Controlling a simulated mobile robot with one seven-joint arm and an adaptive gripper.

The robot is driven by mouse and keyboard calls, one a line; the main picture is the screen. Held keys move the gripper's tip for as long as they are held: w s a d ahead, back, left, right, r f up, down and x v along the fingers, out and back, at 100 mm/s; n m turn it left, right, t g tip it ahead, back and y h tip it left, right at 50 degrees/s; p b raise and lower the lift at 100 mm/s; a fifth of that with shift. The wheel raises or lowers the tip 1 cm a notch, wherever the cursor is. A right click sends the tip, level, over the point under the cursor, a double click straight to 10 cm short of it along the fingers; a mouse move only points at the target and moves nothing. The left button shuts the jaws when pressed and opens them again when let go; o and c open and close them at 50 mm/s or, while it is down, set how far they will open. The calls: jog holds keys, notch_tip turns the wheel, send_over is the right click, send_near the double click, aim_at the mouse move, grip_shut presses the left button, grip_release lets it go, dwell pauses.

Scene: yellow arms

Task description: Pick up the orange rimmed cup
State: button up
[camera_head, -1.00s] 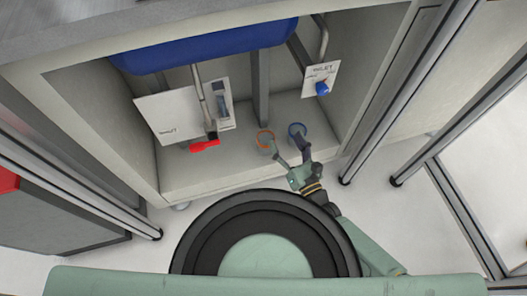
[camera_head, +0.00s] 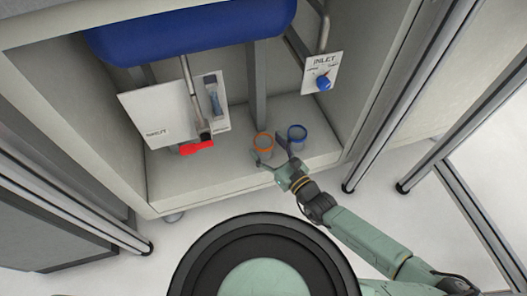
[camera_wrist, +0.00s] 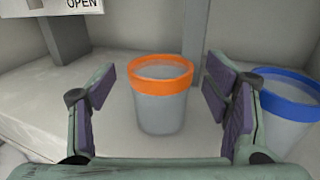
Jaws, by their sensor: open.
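The orange rimmed cup (camera_head: 263,142) stands upright on the cabinet floor in the head view. In the wrist view the orange rimmed cup (camera_wrist: 160,98) is a translucent grey cup with a wide orange band, ahead of and between my fingers. My gripper (camera_head: 271,153) is open and empty at the near side of the cup. In the wrist view my gripper (camera_wrist: 160,88) has a finger on each side, with gaps to the cup; I cannot tell how far its tips reach around it.
A blue rimmed cup (camera_head: 297,134) stands close on the right, just outside my right finger. A red valve handle (camera_head: 196,147) and a white panel (camera_head: 160,118) are to the left. A blue tank (camera_head: 190,30) hangs above. The INLET plate (camera_head: 322,72) is at upper right.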

jog(key=shift+x, duration=0.95)
jog(key=c, duration=1.2)
